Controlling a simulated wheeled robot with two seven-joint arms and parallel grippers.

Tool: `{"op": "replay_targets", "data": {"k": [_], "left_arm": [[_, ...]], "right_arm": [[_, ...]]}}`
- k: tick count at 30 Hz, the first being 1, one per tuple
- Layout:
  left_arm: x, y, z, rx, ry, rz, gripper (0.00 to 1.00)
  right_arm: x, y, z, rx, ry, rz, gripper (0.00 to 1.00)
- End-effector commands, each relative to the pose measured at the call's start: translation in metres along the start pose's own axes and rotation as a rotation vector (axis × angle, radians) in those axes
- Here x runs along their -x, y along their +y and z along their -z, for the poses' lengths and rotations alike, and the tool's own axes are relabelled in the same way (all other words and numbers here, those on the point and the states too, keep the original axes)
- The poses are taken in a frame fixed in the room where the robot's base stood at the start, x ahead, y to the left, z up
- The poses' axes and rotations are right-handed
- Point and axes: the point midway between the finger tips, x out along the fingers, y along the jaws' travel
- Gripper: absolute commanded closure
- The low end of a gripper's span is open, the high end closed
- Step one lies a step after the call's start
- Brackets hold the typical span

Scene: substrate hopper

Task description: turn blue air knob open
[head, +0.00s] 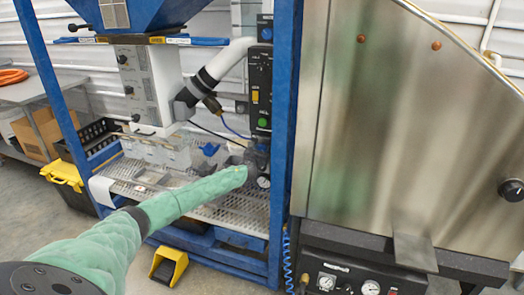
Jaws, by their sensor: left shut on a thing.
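My left arm comes in from the lower left in a green sleeve and reaches to the blue frame post. My left gripper (256,160) is small and partly hidden by the sleeve's end. It is shut on the blue air knob (262,146), just below the black control panel and above a round gauge (263,182). The knob is mostly hidden by the gripper and dark fittings, and how far it is turned cannot be told. My right gripper is not in view.
The black control panel (260,90) has yellow and green buttons. A blue hopper frame (284,120) stands close on the gripper's right, beside a large steel cabinet (400,130). A perforated shelf (235,212) lies below. A yellow foot pedal (168,266) is on the floor.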

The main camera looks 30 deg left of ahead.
Motion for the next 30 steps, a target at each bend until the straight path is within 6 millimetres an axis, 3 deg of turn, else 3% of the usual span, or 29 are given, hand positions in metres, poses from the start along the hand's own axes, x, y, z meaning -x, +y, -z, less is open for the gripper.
{"op": "replay_targets", "data": {"k": [2,3,19,30], "left_arm": [[0.000,-0.001,0.002,0.041,0.000,0.000,0.82],[0.000,-0.001,0.003,0.068,0.000,0.000,0.82],[0.000,-0.001,0.003,0.545,0.000,0.000,0.82],[0.000,-0.001,0.002,0.897,0.000,0.000,0.82]], "right_arm": [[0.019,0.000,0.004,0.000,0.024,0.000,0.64],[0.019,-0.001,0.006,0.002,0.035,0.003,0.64],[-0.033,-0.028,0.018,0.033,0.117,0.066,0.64],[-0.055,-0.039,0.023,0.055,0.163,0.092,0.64]]}}
